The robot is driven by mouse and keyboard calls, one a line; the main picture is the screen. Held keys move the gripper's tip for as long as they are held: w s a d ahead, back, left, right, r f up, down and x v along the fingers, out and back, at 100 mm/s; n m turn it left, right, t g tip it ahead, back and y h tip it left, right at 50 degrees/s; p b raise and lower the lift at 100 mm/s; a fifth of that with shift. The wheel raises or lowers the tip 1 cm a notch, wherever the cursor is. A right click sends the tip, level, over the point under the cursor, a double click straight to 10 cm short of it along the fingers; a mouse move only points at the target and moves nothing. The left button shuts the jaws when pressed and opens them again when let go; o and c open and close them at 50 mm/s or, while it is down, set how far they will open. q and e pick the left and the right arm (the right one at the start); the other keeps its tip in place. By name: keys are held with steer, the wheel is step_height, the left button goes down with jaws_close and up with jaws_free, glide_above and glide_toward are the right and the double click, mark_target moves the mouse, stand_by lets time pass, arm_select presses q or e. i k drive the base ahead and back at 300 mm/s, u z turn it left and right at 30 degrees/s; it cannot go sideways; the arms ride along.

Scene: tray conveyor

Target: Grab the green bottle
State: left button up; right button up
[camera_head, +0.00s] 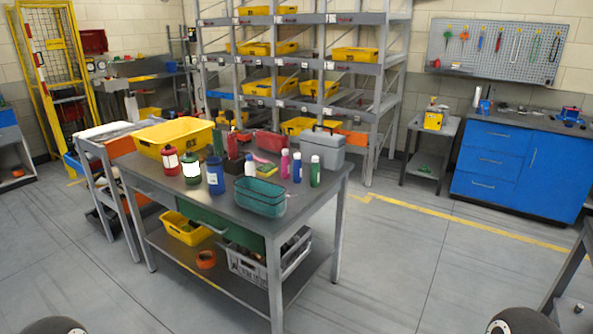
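A small green bottle (315,174) with a white cap stands upright near the right end of the grey metal worktable (333,176). A blue bottle (297,169) and a pink bottle (284,164) stand to its left. A grey toolbox (322,150) stands close behind it. A taller dark green bottle-shaped item (218,142) stands farther left at the back of the table, partly hidden by things in front. Neither of my grippers shows in the head view.
A teal basket (259,197) sits at the table's front edge, left of the green bottle. Lanterns (191,169), a blue container (215,177) and a yellow bin (172,137) crowd the left half. Open floor (390,255) lies to the right of the table.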

mark_target(314, 173)
steer(key=z, duration=1.1)
steer(key=i, duration=3.5)
steer(key=u, duration=1.65)
